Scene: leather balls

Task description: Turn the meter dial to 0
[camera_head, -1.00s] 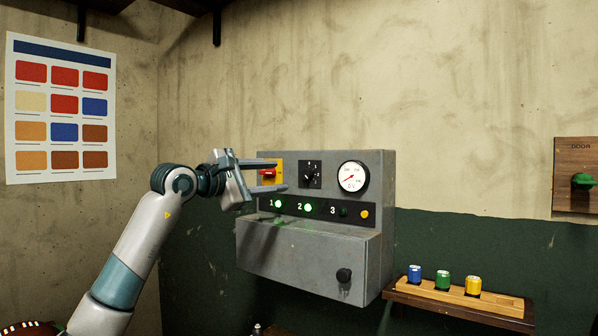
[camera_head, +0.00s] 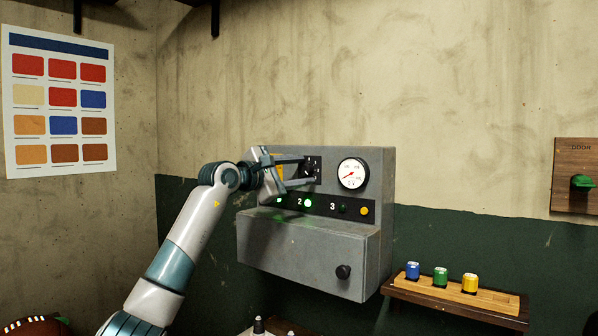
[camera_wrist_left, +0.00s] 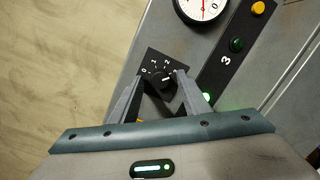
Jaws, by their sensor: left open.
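A grey metal box is fixed on the wall. Its small black dial (camera_wrist_left: 160,80) has a plate marked 0, 1, 2 in the left wrist view; in the head view the dial plate (camera_head: 313,164) is partly behind my fingers. My left gripper (camera_wrist_left: 155,88) is open, with one finger on each side of the knob; I cannot tell whether they touch it. In the head view my left gripper (camera_head: 311,170) reaches the dial from the left. The round white gauge (camera_head: 352,173) has a red needle. My right gripper is out of view.
The grey box (camera_head: 300,250) has lit green lamps (camera_head: 308,203), an orange button (camera_head: 364,211) and a black knob (camera_head: 343,272) below. A wooden shelf (camera_head: 500,306) with blue, green and yellow cans stands to the right. A colour chart (camera_head: 60,104) hangs left.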

